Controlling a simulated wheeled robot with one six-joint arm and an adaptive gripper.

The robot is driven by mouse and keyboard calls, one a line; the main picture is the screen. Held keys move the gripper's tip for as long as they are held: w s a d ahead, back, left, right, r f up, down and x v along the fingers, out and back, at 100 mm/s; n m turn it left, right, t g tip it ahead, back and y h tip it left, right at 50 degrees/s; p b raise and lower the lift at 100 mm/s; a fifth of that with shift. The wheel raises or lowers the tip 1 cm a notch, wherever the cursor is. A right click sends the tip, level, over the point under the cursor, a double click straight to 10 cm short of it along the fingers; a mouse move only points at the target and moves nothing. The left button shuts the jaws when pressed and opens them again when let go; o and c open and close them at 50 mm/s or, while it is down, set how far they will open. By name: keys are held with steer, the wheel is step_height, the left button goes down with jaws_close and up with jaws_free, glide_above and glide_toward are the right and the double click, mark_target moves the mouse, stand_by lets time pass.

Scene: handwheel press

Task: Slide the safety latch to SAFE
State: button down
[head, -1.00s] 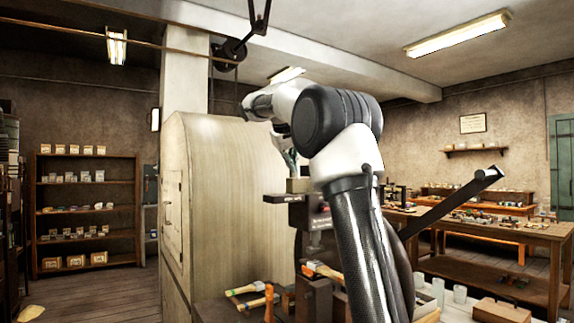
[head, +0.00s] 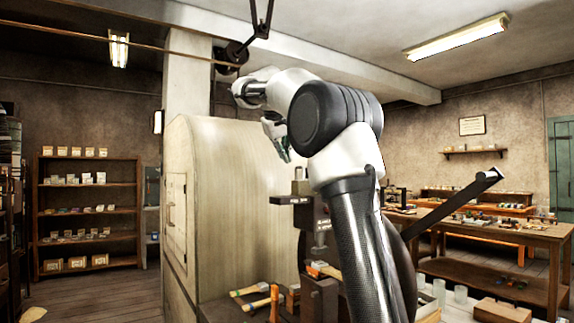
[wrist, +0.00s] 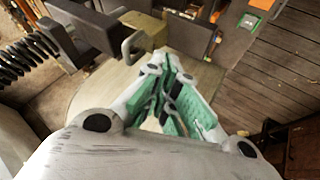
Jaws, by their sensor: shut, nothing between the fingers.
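My gripper (head: 284,152) is shut and empty, with green finger pads. In the head view it hangs above the dark press (head: 318,222), tilted downward and apart from it. In the wrist view the gripper (wrist: 172,70) points toward a brass-coloured block (wrist: 150,32) with a grey bent handle (wrist: 131,46) beside it. The block sits among dark press parts. I cannot tell which part is the safety latch, nor its position. My own arm hides part of the press in the head view.
A large rounded pale cabinet (head: 232,215) stands left of the press. Wooden-handled tools (head: 262,298) lie on the bench below. A dark bar with a square end (head: 487,175) sticks out to the right. Wooden floor (wrist: 270,75) shows free on the wrist view's right.

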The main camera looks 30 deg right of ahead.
steer(key=v, duration=0.4)
steer(key=shift+w, duration=0.1)
stand_by(0.4)
steer(key=s+a+f+n+y, duration=0.1)
steer(key=a+f, duration=0.1)
steer(key=f, duration=0.5)
steer(key=a+f+n+y, duration=0.1)
steer(key=a+f, duration=0.1)
steer(key=f, duration=0.4)
steer(key=s+a+f+y, duration=0.1)
steer(key=s+a+f, duration=0.1)
steer(key=s+f, duration=0.5)
steer(key=s+a+f+y, duration=0.1)
steer(key=s+f, duration=0.7)
steer(key=s, duration=0.7)
steer(key=s+a+f+y, duration=0.2)
steer(key=s+f, duration=0.5)
steer(key=s, duration=0.5)
steer(key=shift+a+f+m+g, duration=0.25)
steer(key=shift+a+m+g, duration=0.1)
steer(key=shift+m+g, duration=0.05)
